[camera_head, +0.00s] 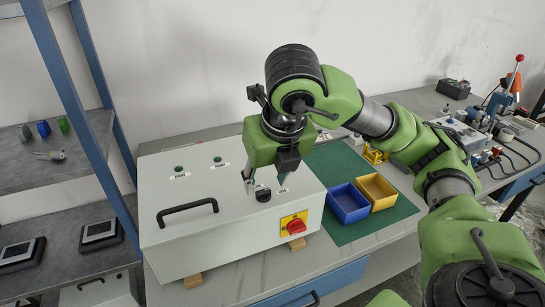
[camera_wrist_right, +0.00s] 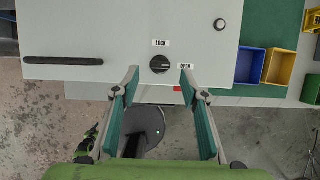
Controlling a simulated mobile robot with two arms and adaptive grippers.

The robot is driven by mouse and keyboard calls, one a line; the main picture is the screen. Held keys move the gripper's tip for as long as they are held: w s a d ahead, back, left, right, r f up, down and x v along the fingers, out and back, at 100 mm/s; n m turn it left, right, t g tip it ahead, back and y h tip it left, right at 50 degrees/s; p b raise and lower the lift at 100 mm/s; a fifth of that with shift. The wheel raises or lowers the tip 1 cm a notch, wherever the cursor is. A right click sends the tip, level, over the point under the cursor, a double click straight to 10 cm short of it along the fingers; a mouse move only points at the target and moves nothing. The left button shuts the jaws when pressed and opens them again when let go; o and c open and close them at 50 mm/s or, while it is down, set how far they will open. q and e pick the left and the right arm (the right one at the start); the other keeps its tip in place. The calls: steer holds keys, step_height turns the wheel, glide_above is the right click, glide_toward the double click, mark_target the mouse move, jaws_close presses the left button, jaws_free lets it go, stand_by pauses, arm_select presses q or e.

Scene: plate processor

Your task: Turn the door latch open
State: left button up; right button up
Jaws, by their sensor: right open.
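The door latch is a round black knob (camera_wrist_right: 160,64) on the top face of a light grey cabinet (camera_head: 165,170). A LOCK label sits above it and an OPEN label to its right in the right wrist view. The knob (camera_head: 263,194) also shows in the head view, just by the fingertips. My right gripper (camera_head: 266,184) is open and points down over the cabinet. My left gripper is out of view.
A black handle (camera_head: 187,212) lies left of the knob. A red rotary switch on yellow (camera_head: 294,225) is on the cabinet's front. Blue (camera_head: 347,203) and yellow (camera_head: 377,192) bins stand on a green mat to the right. A blue-framed shelf (camera_head: 55,60) stands left.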

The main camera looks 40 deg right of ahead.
steer(key=d+v, duration=0.1)
steer(key=v, duration=0.7)
steer(key=shift+a+r, duration=0.2)
steer(key=shift+a, duration=0.3)
steer(key=shift+s, duration=0.1)
